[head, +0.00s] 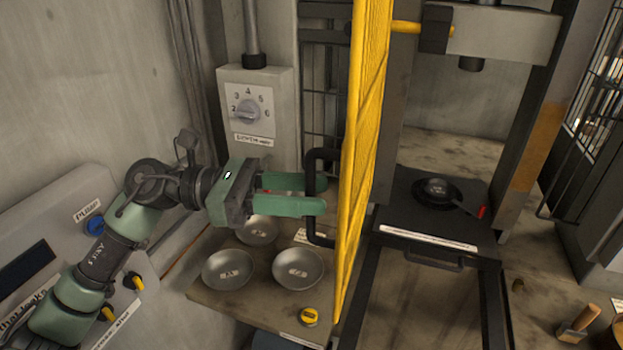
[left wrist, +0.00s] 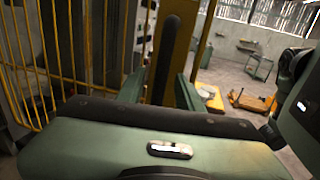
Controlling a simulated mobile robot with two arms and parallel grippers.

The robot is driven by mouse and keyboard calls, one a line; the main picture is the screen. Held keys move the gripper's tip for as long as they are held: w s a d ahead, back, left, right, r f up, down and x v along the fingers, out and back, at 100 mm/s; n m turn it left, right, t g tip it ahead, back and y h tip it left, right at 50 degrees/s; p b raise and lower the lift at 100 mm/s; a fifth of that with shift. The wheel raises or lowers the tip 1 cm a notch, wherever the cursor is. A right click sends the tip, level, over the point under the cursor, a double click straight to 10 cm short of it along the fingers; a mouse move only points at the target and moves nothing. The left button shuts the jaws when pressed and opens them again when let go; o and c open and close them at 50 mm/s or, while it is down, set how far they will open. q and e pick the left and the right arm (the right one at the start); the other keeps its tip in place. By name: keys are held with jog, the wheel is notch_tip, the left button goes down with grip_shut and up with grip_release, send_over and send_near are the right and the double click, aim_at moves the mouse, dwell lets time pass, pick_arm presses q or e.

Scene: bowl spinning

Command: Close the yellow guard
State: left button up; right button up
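The yellow guard (head: 361,140) stands swung out and seen almost edge-on in the head view, left of the press opening. Its yellow bars (left wrist: 52,50) fill the left of the left wrist view. A black handle (head: 314,229) sticks out from the guard's left side. My left gripper (head: 325,193) is at this handle, its two green fingers apart. In the left wrist view the dark handle bar (left wrist: 166,52) rises between the fingers, with gaps visible beside it. I cannot tell whether a finger touches it. My right gripper is out of view.
Several metal bowls (head: 298,269) and a yellow-topped knob (head: 309,316) are on the ledge below my left gripper. A dial box (head: 257,112) is on the wall behind. The press (head: 497,40) stands right, over a black plate (head: 410,213). A hammer (head: 578,324) lies far right.

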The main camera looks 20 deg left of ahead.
pick_arm(q)
jog(key=shift+w+d, duration=0.1)
jog(key=shift+d, duration=0.3)
grip_shut()
dwell(1.2)
